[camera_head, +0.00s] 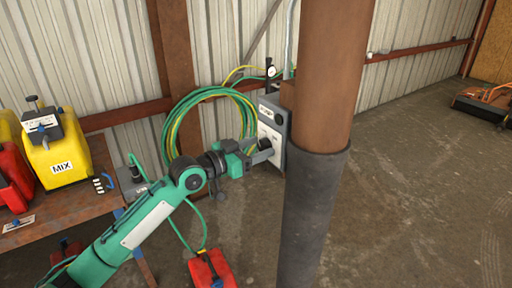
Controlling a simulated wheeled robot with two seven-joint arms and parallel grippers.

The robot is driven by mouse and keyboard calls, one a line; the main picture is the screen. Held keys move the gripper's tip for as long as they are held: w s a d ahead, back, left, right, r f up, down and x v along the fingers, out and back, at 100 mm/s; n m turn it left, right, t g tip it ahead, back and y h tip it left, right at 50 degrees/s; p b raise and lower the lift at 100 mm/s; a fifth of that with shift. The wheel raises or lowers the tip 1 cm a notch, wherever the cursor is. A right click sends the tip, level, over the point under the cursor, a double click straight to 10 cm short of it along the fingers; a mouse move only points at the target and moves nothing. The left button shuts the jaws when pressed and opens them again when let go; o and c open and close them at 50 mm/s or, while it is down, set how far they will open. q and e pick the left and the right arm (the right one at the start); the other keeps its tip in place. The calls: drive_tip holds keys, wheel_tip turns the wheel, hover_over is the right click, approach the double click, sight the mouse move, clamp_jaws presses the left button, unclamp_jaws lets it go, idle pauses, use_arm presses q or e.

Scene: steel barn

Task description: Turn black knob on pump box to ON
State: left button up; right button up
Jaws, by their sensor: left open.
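The pump box (275,115) is a grey box with a pale front plate, fixed to the left side of a brown post. The black knob (266,143) shows on its plate, partly hidden by my gripper. My left gripper (262,150) comes in from the left and is open, with its fingertips at the knob. I cannot tell whether the fingers touch the knob or which way the knob points. My right gripper is not in view.
The brown post (328,80) with a dark sleeve (313,215) stands just right of the box. A green hose coil (176,125) hangs behind my arm. A workbench (60,208) with a yellow MIX can (62,160) is at left. A red can (211,270) is on the floor.

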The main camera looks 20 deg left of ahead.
use_arm(q)
drive_tip(key=c, duration=1)
